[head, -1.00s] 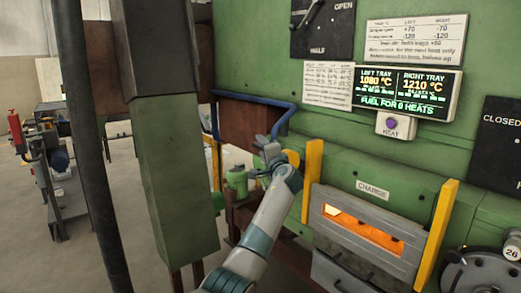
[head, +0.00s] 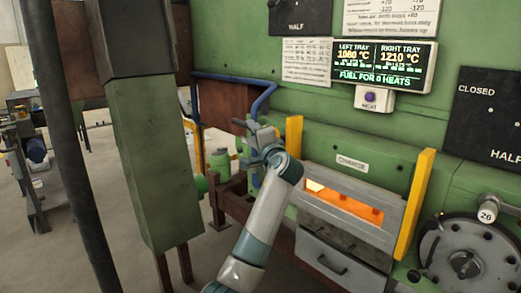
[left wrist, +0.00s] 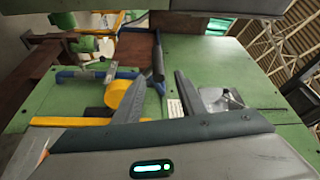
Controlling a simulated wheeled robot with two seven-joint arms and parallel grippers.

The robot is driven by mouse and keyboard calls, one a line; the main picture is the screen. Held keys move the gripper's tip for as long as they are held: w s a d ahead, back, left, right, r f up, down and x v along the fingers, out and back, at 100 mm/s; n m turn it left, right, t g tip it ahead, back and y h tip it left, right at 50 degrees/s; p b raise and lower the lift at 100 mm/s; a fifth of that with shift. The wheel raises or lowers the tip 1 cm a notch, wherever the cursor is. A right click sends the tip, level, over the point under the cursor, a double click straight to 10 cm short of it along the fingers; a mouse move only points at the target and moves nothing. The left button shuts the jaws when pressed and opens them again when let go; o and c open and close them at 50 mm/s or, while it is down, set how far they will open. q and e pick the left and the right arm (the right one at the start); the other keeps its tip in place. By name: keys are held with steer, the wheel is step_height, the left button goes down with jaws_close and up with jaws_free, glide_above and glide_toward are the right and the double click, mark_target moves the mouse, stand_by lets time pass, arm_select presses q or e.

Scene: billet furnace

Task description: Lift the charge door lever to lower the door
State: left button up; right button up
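The charge door (head: 392,217) is a grey panel under the CHARGE label, with an orange-glowing slot (head: 345,200). My left gripper (head: 258,132) is left of the door, beside the blue bent bar (head: 262,98) on the furnace front. In the left wrist view, its fingertips (left wrist: 161,75) are spread apart. A dark grip (left wrist: 157,58), apparently on the charge door lever, shows between them, with gaps at both sides. I cannot tell whether either finger touches it. Much of the lever is hidden behind my gripper in the head view. My right gripper is not in view.
Yellow posts (head: 414,205) flank the door. A green column (head: 160,165) stands close on the left. A display (head: 383,66) and HEAT button (head: 370,97) are above the door; a dial wheel (head: 467,262) is at lower right. A yellow disc (left wrist: 118,95) is near my fingers.

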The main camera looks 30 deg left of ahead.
arm_select(q)
steer(key=b+v, duration=0.2)
steer(key=v, duration=0.5)
steer(key=shift+s+a+f, duration=0.2)
steer(key=shift+s+a, duration=0.05)
steer(key=shift+a, duration=0.1)
steer(key=shift+d, duration=0.1)
